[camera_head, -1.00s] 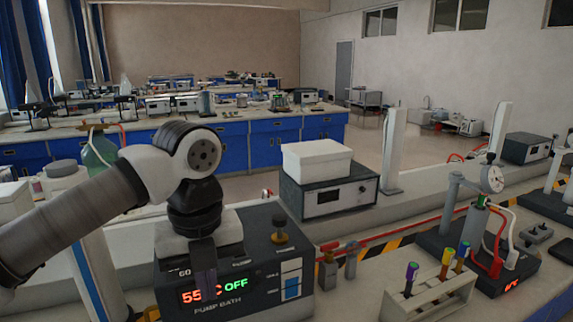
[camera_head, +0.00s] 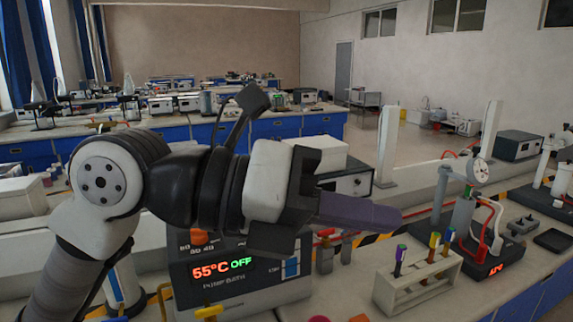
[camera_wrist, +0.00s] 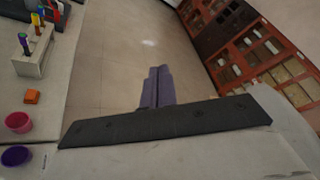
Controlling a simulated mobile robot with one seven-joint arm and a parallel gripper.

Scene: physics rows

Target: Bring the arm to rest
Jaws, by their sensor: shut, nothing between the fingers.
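My gripper (camera_head: 385,215) is raised in the air in front of the bench, its purple-grey fingers pointing right in the head view. In the wrist view the two fingers (camera_wrist: 157,88) lie side by side, shut, with nothing between them. Beyond them is open floor. My arm bends at a white and black joint at the left of the head view, and the wrist stretches across the front of the pump bath (camera_head: 235,270). My wrist and gripper hide part of the bath's top.
A white box (camera_head: 325,158) sits on another instrument behind my gripper. The wrist view shows a pink cup (camera_wrist: 18,122) and a purple cup (camera_wrist: 16,156).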

